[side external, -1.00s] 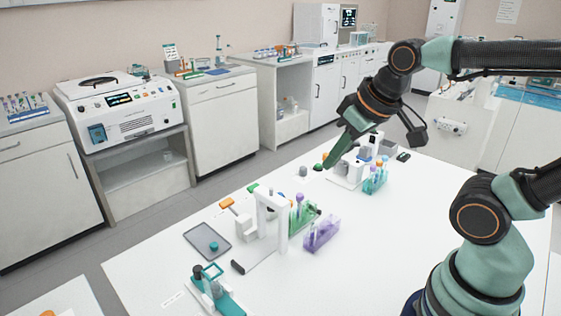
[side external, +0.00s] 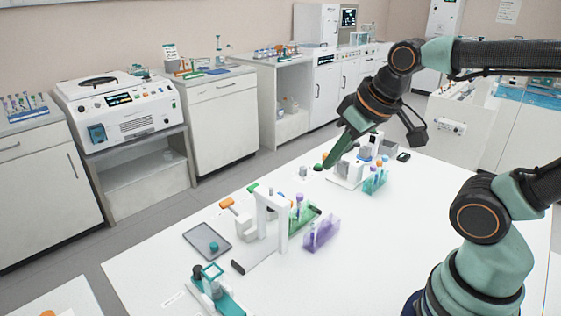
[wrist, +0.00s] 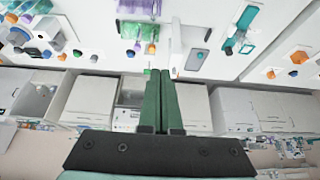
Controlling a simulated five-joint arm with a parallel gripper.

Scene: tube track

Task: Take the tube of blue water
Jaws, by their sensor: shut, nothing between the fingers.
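A teal rack (side external: 373,185) holds several tubes (side external: 379,165) with orange and blue-purple tops, right of my gripper in the side view. Which tube holds blue water is too small to tell. A green rack (side external: 308,217) with purple-topped tubes (side external: 299,203) stands nearer the middle, beside a clear purple rack (side external: 322,233). My gripper (side external: 327,166) points down and left above the table's far edge, apart from the racks. In the wrist view my gripper (wrist: 164,73) has its two green fingers together with nothing between them. The green rack (wrist: 135,27) shows there at the top.
The white table (side external: 360,250) is clear at its front right. A white stand (side external: 270,222), a grey tray (side external: 207,240) and a teal holder (side external: 214,292) occupy its left part. A white device (side external: 345,172) stands close to my gripper. Cabinets (side external: 222,118) line the wall behind.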

